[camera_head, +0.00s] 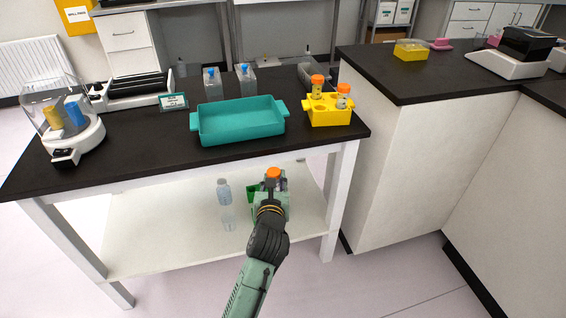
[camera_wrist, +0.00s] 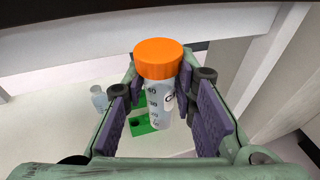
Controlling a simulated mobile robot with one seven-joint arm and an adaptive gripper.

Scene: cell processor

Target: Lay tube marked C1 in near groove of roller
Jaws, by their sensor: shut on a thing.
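My gripper (camera_head: 274,184) is in front of the table's right half, below the tabletop level in the head view. It is shut on a tube (camera_wrist: 159,100) with an orange cap (camera_wrist: 158,58), held upright. The tube has graduation marks and a letter that looks like C; the rest of its mark is hidden. The cap also shows in the head view (camera_head: 273,173). The roller (camera_head: 125,90), with black rollers and white end parts, stands at the back left of the tabletop, well away from my gripper. Its separate grooves are hard to make out, and no tube shows on it.
A teal tray (camera_head: 240,136) lies mid-table, and a yellow rack (camera_head: 329,119) with two orange-capped tubes stands right of it. A clear-domed device (camera_head: 78,140) stands front left. A small sign (camera_head: 173,102) is beside the roller. A green rack (camera_wrist: 138,124) and bottle (camera_head: 225,205) are on the lower shelf.

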